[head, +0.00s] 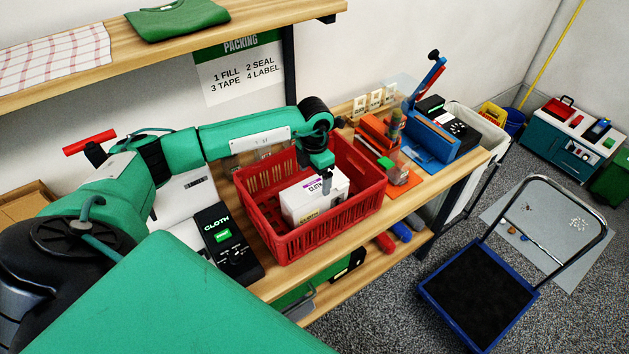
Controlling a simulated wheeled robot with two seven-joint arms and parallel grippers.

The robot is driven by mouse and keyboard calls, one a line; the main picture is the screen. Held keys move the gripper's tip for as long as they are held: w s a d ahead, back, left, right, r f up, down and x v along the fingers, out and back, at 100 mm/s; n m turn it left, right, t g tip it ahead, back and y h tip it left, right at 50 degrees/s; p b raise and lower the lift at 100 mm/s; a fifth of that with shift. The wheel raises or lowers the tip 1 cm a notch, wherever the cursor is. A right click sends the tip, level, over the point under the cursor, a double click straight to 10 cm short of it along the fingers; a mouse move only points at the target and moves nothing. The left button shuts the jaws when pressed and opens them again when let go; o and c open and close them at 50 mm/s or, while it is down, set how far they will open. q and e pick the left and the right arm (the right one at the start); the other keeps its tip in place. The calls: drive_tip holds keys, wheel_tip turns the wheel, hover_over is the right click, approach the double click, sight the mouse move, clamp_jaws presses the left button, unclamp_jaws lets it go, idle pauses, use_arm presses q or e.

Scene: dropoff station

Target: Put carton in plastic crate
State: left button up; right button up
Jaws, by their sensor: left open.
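A white carton (303,201) with a cloth label stands inside the red plastic crate (297,241) on the wooden bench. My left gripper (326,186) is over the crate, right at the top of the carton. It is open, and its fingers overlap the carton's upper edge in the picture. I cannot tell whether they touch it. The carton's lower part is hidden by the crate's front wall. My right gripper does not show.
A black device marked cloth (226,243) sits left of the crate. Orange and blue tools (430,138) stand on the bench to the right. A shelf (190,42) hangs above. A blue trolley (478,293) stands on the floor.

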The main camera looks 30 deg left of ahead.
use_arm(q)
wheel_tip(320, 180, up, 5)
drive_tip(key=shift+f+p, duration=0.1)
drive_tip(key=shift+p, duration=0.65)
drive_tip(key=shift+r, duration=0.35)
